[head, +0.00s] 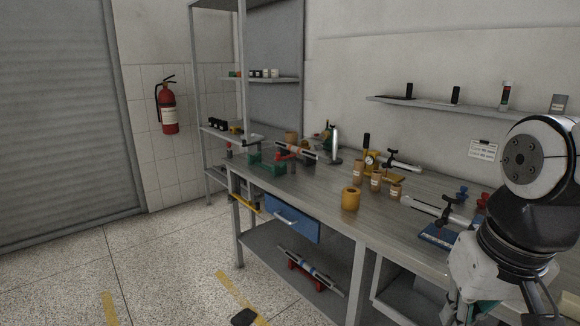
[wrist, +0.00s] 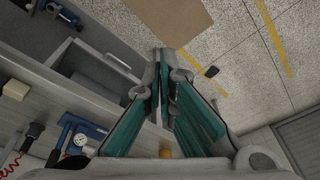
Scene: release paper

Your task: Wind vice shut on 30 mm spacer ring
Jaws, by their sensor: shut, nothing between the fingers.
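A green vice-like fixture (head: 262,164) stands at the far left end of the workbench, with red and silver parts beside it. I cannot tell how far its jaws stand apart or whether a ring sits between them. A yellow cylinder with a dark opening on top (head: 351,199) stands upright on the bench's front edge; I cannot tell whether it is the spacer ring. My gripper (wrist: 160,58) is shut with nothing between its teal-padded fingers, pointing over the floor in the wrist view. In the head view my arm is at the far right, away from the green fixture.
The workbench (head: 325,182) carries several brown cylinders (head: 375,180) and a blue-based device (head: 438,236). A red extinguisher (head: 168,108) hangs on the wall. The speckled floor (head: 165,265) in front is mostly clear.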

